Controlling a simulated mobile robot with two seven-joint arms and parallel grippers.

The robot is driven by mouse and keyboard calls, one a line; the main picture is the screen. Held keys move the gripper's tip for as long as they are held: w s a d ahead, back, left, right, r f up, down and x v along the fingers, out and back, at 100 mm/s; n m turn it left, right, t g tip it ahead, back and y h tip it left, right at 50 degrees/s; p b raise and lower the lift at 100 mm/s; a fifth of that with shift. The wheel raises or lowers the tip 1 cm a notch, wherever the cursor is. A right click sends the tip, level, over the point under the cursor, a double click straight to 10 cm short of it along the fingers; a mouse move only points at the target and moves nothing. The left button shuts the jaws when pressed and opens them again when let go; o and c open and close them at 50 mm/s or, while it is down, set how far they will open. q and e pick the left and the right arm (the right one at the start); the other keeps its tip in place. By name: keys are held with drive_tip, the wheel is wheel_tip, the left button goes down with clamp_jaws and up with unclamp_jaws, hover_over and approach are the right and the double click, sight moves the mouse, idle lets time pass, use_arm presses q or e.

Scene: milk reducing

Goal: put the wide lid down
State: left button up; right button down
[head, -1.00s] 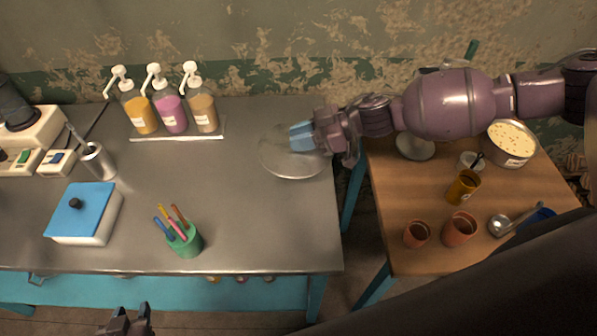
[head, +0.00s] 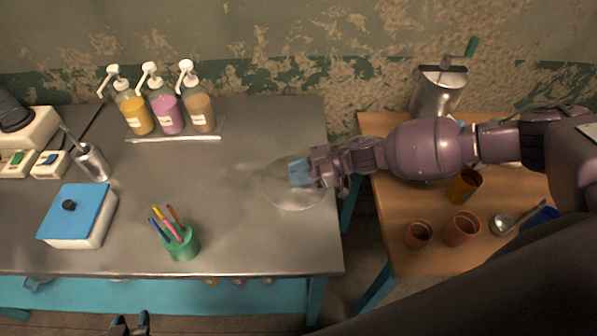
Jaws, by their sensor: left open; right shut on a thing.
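The wide lid (head: 292,200) is a clear, round glass disc at the right end of the grey metal table (head: 225,240). It looks low over the tabletop or on it; I cannot tell if it touches. My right gripper (head: 305,172), with blue fingertips, reaches in from the right and is shut on the lid near its middle; the fingers hide its knob. My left gripper (head: 130,326) is open and empty at the bottom edge of the view, in front of the table and only partly in view.
Three pump bottles (head: 167,110) stand on a tray at the back. A blue-lidded box (head: 80,215), a steel cup (head: 93,163) and a green pen cup (head: 180,243) stand left. A wooden table (head: 440,255) at right holds a steel pitcher (head: 437,95) and clay cups (head: 461,229). The grey table's middle is clear.

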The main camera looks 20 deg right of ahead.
drive_tip(key=shift+f, duration=0.1)
drive_tip(key=c, duration=1)
unclamp_jaws()
